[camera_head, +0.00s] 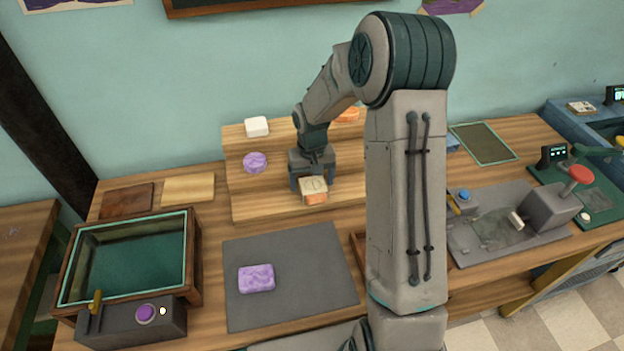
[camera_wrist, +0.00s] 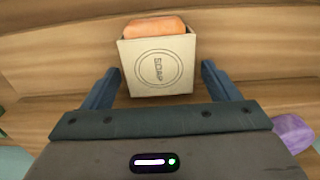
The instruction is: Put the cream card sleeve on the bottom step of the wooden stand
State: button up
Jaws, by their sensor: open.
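The cream card sleeve (camera_head: 311,185) has a round soap mark and an orange soap bar (camera_wrist: 155,27) showing at one open end. It appears to rest on the bottom step of the wooden stand (camera_head: 255,207), near its front; the exact contact is hard to see. In the wrist view the sleeve (camera_wrist: 158,68) lies between the blue fingers of my gripper (camera_wrist: 160,76). The fingers are open, with a gap on each side of the sleeve. In the head view my gripper (camera_head: 313,182) is right at the sleeve, and my arm hides the stand's right part.
A white soap (camera_head: 256,127), a round purple soap (camera_head: 254,162) and an orange soap (camera_head: 347,115) sit on higher steps. A purple bar (camera_head: 256,278) lies on the grey mat (camera_head: 320,300). A water basin (camera_head: 192,255) stands left; a press (camera_head: 552,207) stands right.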

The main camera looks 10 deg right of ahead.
aim_at(312, 181)
notch_tip(312, 181, up, 11)
jog(key=b, duration=0.1)
jog(key=s+r+t, duration=0.1)
jog(key=s+r, duration=0.3)
jog(key=s, duration=0.8)
jog(key=s+r+t, duration=0.2)
jog(key=s+r, duration=0.1)
jog(key=s, duration=0.9)
jog(key=shift+s+d+r, duration=0.3)
jog(key=shift+s+r, duration=0.05)
jog(key=shift+r, duration=0.05)
